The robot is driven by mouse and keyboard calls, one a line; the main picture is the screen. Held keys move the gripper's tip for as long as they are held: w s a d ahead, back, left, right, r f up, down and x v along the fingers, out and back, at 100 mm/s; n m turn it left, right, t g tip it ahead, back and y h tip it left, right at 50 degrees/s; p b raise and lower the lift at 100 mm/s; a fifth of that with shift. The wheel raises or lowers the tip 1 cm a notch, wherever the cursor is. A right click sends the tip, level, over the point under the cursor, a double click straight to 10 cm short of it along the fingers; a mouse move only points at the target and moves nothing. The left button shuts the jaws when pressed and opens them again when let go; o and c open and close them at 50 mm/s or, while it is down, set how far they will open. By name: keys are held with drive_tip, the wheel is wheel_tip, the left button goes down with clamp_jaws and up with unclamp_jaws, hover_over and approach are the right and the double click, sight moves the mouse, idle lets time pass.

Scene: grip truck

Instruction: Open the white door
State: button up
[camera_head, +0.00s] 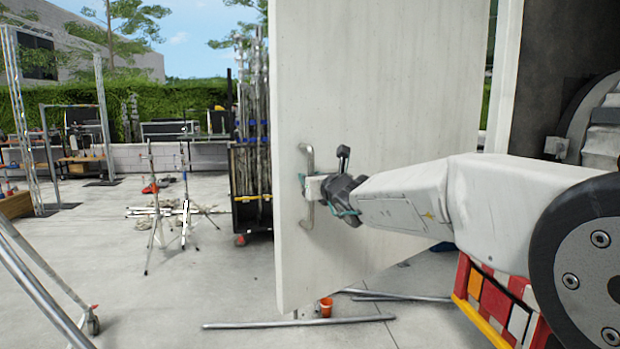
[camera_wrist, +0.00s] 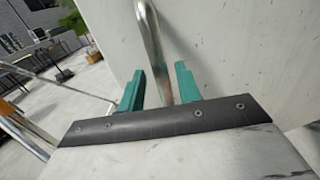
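The white door (camera_head: 400,90) fills the middle of the head view. It stands at an angle, with its free left edge nearer to me and open yard visible past that edge. A metal bar handle (camera_head: 308,160) is on the door near this edge. It also shows in the wrist view (camera_wrist: 152,40). My gripper (camera_head: 318,190) is at the handle's middle. In the wrist view its two green fingers (camera_wrist: 160,88) are apart, one on each side of the handle, with visible gaps. I cannot see firm contact. The fingertips are partly hidden in the head view.
Metal poles (camera_head: 300,324) and a small orange bucket (camera_head: 326,307) lie or stand on the ground below the door. A rack of upright poles (camera_head: 252,150) stands behind its left edge. Light stands (camera_head: 186,200) are farther left. Open concrete lies between.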

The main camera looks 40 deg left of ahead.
drive_tip(key=v, duration=0.6)
drive_tip(key=shift+d, duration=0.15)
